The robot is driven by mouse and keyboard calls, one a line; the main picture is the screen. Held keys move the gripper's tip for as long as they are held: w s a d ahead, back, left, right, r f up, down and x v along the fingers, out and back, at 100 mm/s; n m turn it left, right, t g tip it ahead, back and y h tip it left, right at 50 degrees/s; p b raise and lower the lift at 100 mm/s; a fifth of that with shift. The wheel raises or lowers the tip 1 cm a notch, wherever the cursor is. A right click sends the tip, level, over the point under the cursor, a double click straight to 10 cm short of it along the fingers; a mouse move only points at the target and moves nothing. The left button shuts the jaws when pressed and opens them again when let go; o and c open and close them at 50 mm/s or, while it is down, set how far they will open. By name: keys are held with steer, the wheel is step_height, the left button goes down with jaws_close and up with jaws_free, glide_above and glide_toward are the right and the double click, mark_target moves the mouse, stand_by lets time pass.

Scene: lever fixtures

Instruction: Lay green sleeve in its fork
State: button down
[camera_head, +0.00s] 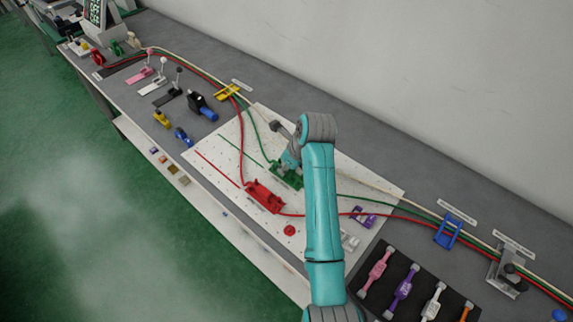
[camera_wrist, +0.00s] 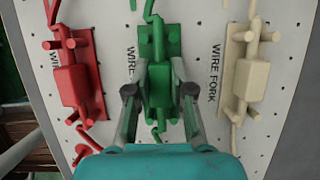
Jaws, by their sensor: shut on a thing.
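In the wrist view the green sleeve (camera_wrist: 159,85) is a block on the green wire, between the two fingers of my gripper (camera_wrist: 159,93). My gripper is shut on it. The green fork (camera_wrist: 158,32) lies under and around the sleeve, and the sleeve lines up with it. I cannot tell whether the sleeve touches the fork's bed. In the head view the green fork (camera_head: 288,179) shows below my gripper (camera_head: 284,167), and the arm hides most of the sleeve. The green wire (camera_head: 251,133) runs up to the yellow clip and away to the right.
The red fork (camera_wrist: 76,75) with a red sleeve is close on the left, and the cream fork (camera_wrist: 243,70) with a cream sleeve on the right. The white pegboard (camera_head: 215,151) lies under them. A blue clip (camera_head: 447,231) and a dark tray (camera_head: 398,276) stand right.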

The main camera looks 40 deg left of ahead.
steer(key=shift+f, duration=0.2)
steer(key=shift+c, duration=2.3)
jaws_free()
steer(key=shift+r, duration=3.55)
steer(key=shift+s, duration=0.1)
